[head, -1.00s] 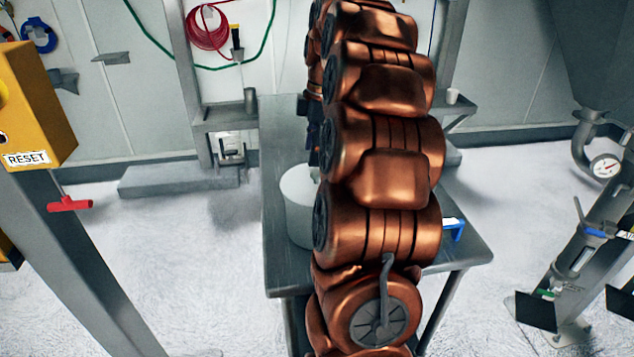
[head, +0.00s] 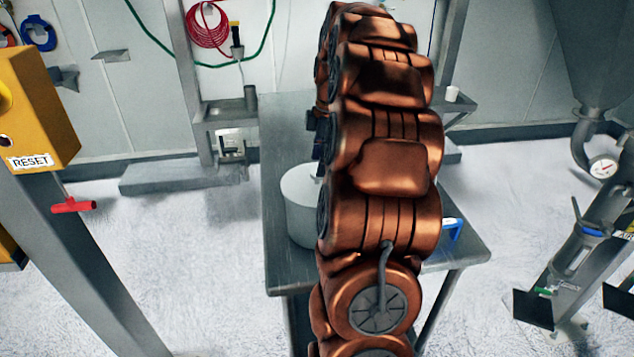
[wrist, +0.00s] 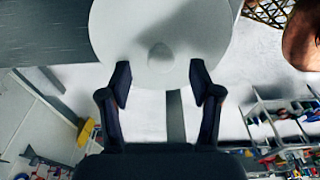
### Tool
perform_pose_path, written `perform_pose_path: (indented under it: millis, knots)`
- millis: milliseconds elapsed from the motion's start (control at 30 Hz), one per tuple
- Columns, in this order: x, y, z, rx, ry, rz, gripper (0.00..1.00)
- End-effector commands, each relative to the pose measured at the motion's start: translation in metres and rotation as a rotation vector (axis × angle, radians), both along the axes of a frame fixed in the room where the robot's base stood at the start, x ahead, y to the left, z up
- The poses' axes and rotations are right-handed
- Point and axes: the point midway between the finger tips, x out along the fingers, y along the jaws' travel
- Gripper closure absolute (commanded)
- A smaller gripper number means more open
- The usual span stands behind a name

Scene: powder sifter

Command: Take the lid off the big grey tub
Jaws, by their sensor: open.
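The big grey tub (head: 297,222) stands on the metal table, left of my arm in the head view. Its right side is hidden behind my arm. Its pale lid (head: 298,187) is on top. In the wrist view the round lid (wrist: 125,40) fills the upper middle, with a small rounded knob (wrist: 160,57) at its centre. My gripper (wrist: 158,72) is open and empty. Its two dark fingertips lie left and right, just short of the knob, over the lid's near edge. I cannot tell the height gap. In the head view my arm mostly hides the gripper.
The metal table (head: 277,268) has a blue-and-white item (head: 452,228) at its right edge. A yellow box marked RESET (head: 38,110) on a post is at left. A hopper with a gauge (head: 603,167) is at right. Pale floor is open around the table.

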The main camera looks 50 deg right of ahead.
Motion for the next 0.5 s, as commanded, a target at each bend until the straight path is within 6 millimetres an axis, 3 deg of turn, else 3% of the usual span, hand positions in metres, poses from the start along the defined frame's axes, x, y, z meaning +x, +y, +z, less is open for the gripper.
perform_pose_path:
  millis: [300,500]
  knots:
    - [0.002,0.007,-0.030,0.005,0.006,0.000,0.37]
    - [0.004,0.007,-0.037,0.001,0.000,0.000,0.37]
